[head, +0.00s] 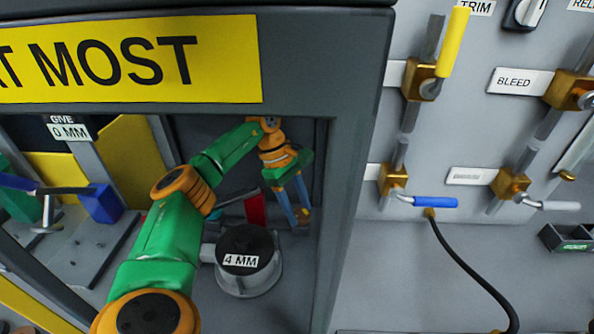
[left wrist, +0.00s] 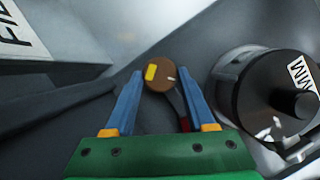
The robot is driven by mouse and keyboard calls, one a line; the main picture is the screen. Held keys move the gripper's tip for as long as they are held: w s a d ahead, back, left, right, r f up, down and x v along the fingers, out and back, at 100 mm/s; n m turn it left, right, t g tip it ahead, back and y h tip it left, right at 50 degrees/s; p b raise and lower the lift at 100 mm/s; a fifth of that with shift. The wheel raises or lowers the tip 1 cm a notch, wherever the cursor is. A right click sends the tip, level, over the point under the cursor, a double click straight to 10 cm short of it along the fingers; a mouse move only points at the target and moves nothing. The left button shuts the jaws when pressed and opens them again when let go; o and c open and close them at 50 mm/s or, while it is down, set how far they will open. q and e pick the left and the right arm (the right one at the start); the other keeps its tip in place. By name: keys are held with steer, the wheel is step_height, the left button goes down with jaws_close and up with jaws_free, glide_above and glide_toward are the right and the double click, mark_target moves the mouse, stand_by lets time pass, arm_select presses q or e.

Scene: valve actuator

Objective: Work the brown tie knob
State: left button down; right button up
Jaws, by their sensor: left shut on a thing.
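The brown tie knob (left wrist: 160,76) is a small round brown disc with a yellow patch and a pale mark. It sits between the fingertips of my left gripper (left wrist: 156,77) in the left wrist view. The blue fingers close on its two sides. In the head view my left gripper (head: 298,216) reaches down inside the grey frame, near its right post, and its fingers mostly hide the knob there. My right gripper is in neither view.
A black-topped round drum labelled 4 MM (head: 245,248) stands close to my left gripper, and a red piece (head: 255,208) is beside it. The grey frame (head: 355,170) borders the opening. Valves with a yellow handle (head: 453,42) and a blue handle (head: 435,202) are on the right panel.

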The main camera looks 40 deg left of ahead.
mark_target(305, 217)
arm_select(q)
steer(key=shift+m, duration=0.5)
steer(key=shift+c, duration=1.2)
jaws_free()
steer(key=shift+w+r, duration=0.1)
steer(key=shift+r, duration=0.35)
step_height(305, 217, up, 2)
steer(key=shift+d+r, duration=0.15)
steer(key=shift+r, duration=0.1)
steer(key=s+d+r+b, duration=0.2)
steer(key=s+d+r, duration=0.6)
steer(key=s, duration=0.3)
steer(key=shift+d+r, duration=0.4)
steer(key=shift+r, duration=0.4)
steer(key=shift+w, duration=0.1)
